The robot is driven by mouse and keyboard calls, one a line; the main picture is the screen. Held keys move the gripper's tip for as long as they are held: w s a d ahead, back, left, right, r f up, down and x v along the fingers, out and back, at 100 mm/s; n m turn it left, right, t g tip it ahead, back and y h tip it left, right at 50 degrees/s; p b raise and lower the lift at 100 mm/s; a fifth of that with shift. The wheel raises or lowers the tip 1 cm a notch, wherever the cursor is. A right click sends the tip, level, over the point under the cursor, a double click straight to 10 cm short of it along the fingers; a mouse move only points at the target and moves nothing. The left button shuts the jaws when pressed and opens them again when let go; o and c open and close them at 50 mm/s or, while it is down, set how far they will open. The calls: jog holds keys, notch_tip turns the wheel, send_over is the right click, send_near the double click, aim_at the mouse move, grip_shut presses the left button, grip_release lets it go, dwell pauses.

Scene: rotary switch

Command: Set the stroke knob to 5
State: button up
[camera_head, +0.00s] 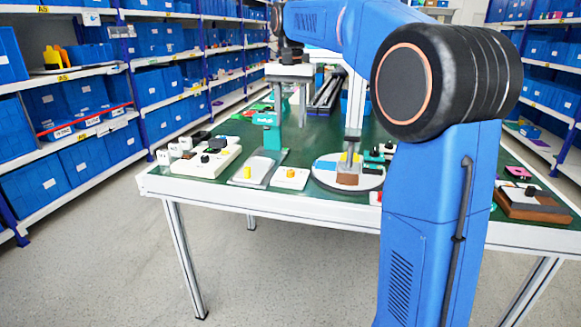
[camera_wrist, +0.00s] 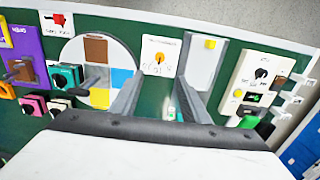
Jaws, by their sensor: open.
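No label reading "stroke" is legible, so I cannot tell for sure which knob it is. A small white panel (camera_head: 285,184) has an orange-yellow rotary knob (camera_head: 291,173). In the wrist view this panel (camera_wrist: 152,77) shows at top centre, with a scale of blurred numbers around the knob (camera_wrist: 159,58). Its pointer setting cannot be read. A black rotary knob (camera_wrist: 261,74) sits on a white panel at the right of the wrist view. My gripper (camera_head: 290,112) is open and empty above the table. In the wrist view its fingers (camera_wrist: 164,88) point toward the knob panel, apart from it.
A green-topped table (camera_head: 330,200) carries several panels. A round coloured disc (camera_wrist: 100,48) and a plate with a yellow block (camera_wrist: 205,62) flank the knob panel. A teal device (camera_wrist: 65,77) and purple panel (camera_wrist: 27,60) lie left. Shelves with blue bins stand around.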

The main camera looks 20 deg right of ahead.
aim_at(290, 171)
notch_tip(290, 171, down, 16)
jog(key=shift+f, duration=0.1)
dwell(0.5)
jog(key=shift+c, duration=0.7)
jog(key=c, duration=0.9)
